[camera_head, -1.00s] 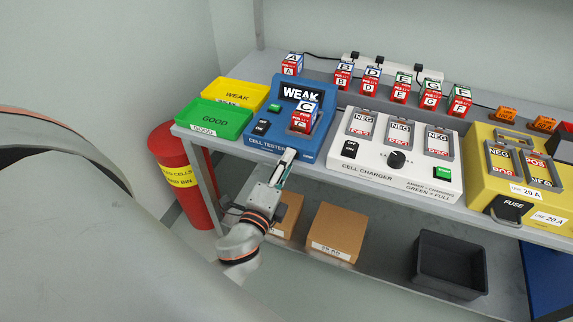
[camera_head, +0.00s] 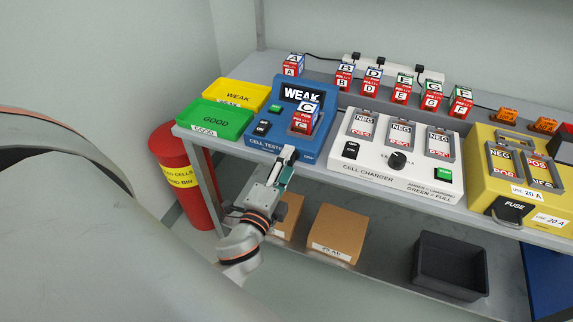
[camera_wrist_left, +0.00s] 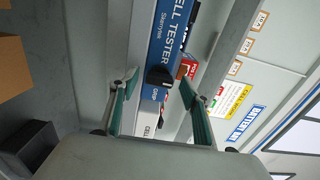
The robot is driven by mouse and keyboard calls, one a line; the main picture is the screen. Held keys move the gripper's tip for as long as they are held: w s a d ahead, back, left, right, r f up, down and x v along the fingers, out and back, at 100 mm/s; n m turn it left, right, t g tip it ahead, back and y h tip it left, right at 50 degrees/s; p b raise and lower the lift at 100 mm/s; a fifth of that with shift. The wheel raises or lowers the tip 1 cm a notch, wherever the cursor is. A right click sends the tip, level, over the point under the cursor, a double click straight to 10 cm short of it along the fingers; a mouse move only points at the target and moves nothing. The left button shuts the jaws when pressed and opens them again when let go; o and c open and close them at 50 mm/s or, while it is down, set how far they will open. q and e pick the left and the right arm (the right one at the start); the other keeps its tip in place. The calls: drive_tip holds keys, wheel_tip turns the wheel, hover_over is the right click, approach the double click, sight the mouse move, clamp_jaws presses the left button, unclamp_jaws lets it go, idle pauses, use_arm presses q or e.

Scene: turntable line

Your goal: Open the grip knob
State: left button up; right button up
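The blue cell tester (camera_head: 284,143) stands on the bench with WEAK on its screen and cell C (camera_head: 305,116) in its slot. In the left wrist view the black grip knob (camera_wrist_left: 158,76) is on the tester's front face beside the word GRIP. In the head view I cannot make the knob out; my left gripper is in front of that area. My left gripper (camera_head: 287,156) is at the tester's front edge. In the wrist view its two fingers are spread apart, with the knob ahead between them and nothing held. My right gripper is in neither view.
The white cell charger (camera_head: 370,178) stands right of the tester, the yellow fuse unit (camera_head: 481,140) farther right. A green GOOD tray (camera_head: 215,119) and yellow WEAK tray (camera_head: 235,94) are left. Cardboard boxes (camera_head: 337,233) and a black crate (camera_head: 450,264) are below.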

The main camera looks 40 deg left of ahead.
use_arm(q)
drive_tip(key=shift+r, duration=0.1)
drive_tip(key=o, duration=0.8)
drive_tip(key=r, duration=0.8)
drive_tip(key=shift+w+r, duration=0.1)
drive_tip(key=shift+w, duration=0.3)
drive_tip(key=shift+s+r, duration=0.3)
drive_tip(key=shift+r, duration=0.3)
drive_tip(key=shift+s+r, duration=0.25)
drive_tip(key=shift+r, duration=0.35)
drive_tip(key=c, duration=0.4)
drive_tip(key=shift+d, duration=0.1)
drive_tip(key=c, duration=0.4)
drive_tip(key=shift+w+f, duration=0.1)
drive_tip(key=shift+f, duration=0.15)
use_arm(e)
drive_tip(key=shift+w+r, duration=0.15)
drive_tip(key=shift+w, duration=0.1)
use_arm(q)
drive_tip(key=shift+f, duration=0.1)
